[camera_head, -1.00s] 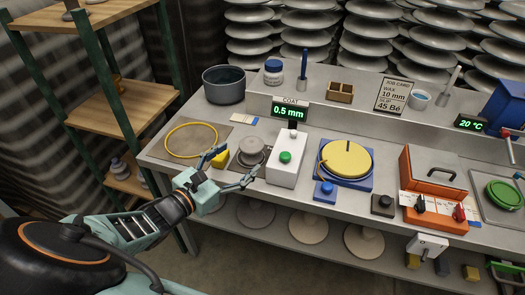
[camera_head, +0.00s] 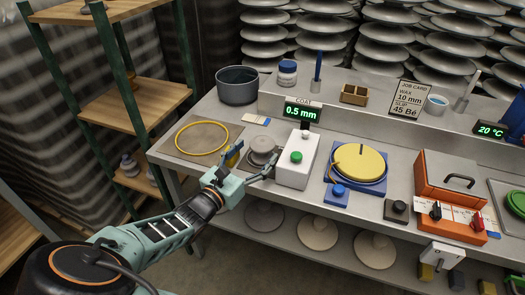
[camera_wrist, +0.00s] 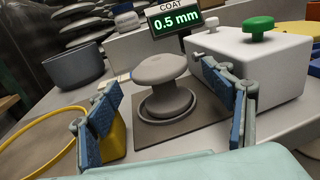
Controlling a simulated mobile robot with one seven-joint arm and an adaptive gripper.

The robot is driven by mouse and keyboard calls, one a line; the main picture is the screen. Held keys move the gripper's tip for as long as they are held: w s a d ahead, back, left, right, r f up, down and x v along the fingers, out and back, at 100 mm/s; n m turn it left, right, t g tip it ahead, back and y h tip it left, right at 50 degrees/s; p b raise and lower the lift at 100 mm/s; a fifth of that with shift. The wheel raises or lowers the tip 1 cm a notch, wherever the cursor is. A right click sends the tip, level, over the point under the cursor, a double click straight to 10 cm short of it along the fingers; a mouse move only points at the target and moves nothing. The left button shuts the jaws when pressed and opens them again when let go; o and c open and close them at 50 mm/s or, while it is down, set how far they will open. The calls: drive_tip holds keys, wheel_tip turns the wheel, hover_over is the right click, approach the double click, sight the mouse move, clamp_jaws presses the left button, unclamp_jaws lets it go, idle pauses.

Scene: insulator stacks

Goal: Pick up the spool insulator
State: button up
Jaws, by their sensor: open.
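The spool insulator appears to be the grey, flanged, rounded piece (camera_head: 262,148) standing upright on a dark square plate on the bench. In the wrist view its wide top and lower flange (camera_wrist: 162,72) show in the middle. My gripper (camera_head: 254,160) is open, with its blue-padded fingers to the left and right of the grey piece. In the wrist view the fingers (camera_wrist: 163,96) stand apart on both sides, with nothing between the pads in contact. I cannot tell the exact gap in depth.
A white box with a green button (camera_head: 296,157) stands close to the right finger. A yellow block (camera_wrist: 115,138) sits beside the left finger. A yellow ring (camera_head: 202,138) lies further left, with a dark pot (camera_head: 237,90) behind. A blue turntable with a yellow disc (camera_head: 360,163) is to the right.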

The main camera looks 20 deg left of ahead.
drive_tip(key=shift+x, duration=0.85)
drive_tip(key=shift+c, duration=0.4)
drive_tip(key=c, duration=1.5)
drive_tip(key=shift+r, duration=0.1)
drive_tip(key=shift+c, duration=0.9)
